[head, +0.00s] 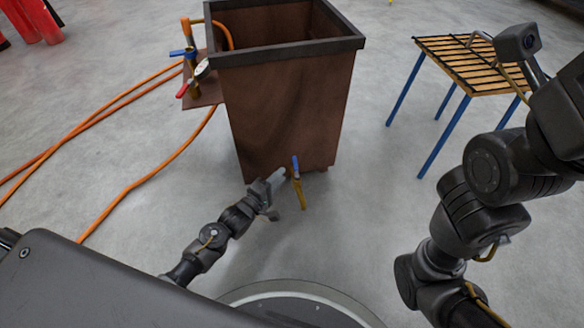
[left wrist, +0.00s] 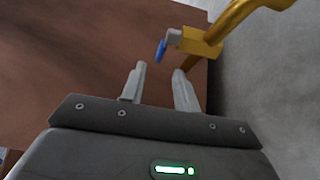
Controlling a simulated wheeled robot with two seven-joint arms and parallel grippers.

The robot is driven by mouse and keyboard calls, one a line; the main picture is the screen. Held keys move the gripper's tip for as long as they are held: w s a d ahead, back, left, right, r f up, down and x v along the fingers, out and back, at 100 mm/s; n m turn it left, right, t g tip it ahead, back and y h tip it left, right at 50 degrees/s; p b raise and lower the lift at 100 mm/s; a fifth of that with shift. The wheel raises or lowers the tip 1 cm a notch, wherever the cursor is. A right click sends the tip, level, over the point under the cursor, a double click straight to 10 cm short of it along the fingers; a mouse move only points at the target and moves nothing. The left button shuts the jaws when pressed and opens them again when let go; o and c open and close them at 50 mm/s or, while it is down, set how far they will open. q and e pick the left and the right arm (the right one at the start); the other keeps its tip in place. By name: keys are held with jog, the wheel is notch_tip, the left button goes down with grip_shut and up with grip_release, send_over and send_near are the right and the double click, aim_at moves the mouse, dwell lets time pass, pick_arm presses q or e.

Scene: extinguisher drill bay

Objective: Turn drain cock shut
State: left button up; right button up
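The drain cock (head: 297,181) is a brass-yellow fitting low at the front of a brown tank (head: 285,110). Its blue lever (head: 295,163) points up in the head view, roughly in line with the yellow spout below. My left gripper (head: 278,193) is just left of the cock. In the left wrist view its two fingers (left wrist: 160,70) are apart with nothing between them. The cock's brass body (left wrist: 200,42) and blue lever (left wrist: 161,50) lie beyond the fingertips, with no contact visible. My right arm is at the right; its fingers are not clearly shown.
A valve assembly with a gauge (head: 202,69) and orange hoses (head: 150,182) is at the tank's left. A slatted table with blue legs (head: 405,88) stands at the right. Red cylinders (head: 40,20) are at the far left. Floor around the cock is clear.

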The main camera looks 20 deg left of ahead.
aim_at(295, 164)
pick_arm(q)
jog(key=b+x, duration=0.3)
jog(key=x, duration=0.4)
grip_shut()
